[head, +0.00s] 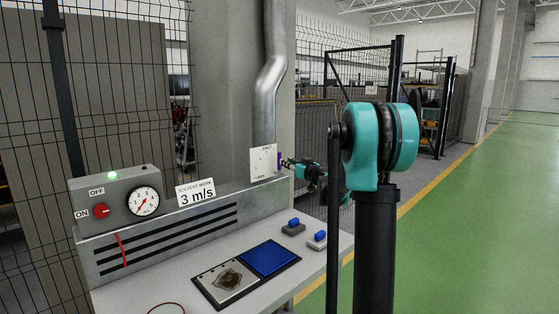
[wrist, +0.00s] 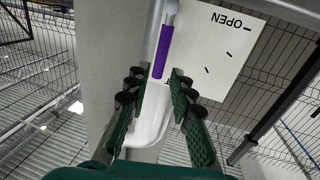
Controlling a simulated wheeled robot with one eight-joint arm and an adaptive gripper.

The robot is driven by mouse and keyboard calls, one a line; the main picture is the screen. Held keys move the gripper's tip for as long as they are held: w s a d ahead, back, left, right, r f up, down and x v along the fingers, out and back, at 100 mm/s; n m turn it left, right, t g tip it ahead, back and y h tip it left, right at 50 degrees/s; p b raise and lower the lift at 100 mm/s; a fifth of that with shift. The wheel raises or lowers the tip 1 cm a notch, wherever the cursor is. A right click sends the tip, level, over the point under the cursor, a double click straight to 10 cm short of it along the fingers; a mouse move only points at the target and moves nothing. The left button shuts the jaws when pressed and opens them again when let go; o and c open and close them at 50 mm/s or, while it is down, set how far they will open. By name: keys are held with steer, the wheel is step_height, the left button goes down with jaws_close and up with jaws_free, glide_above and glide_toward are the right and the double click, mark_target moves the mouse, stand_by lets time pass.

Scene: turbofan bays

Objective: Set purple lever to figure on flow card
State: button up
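The flow card (head: 196,193) reads "SOLVENT WORK 3 m/s" and stands on the grey bench hood. The round gauge (head: 143,201) has a red needle; its figures are too small to read. The purple lever (wrist: 161,52) is on the metal duct beside a white scale plate (wrist: 213,45). The plate shows "OPEN" upside down and tick marks in the wrist view. In the head view the lever (head: 279,160) is a small purple strip at the plate's right edge. My gripper (wrist: 157,80) is open, its fingertips either side of the lever's near end; contact cannot be told.
A control box (head: 115,203) holds a red knob marked OFF and ON, with a green lamp lit. The bench carries a blue panel (head: 270,258), a stained plate (head: 228,283) and two small blue-topped blocks (head: 293,227). Wire fencing stands behind; green floor is clear on the right.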

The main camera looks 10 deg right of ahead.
mark_target(279, 159)
steer(key=x, duration=0.7)
steer(key=shift+c, duration=0.3)
jaws_close()
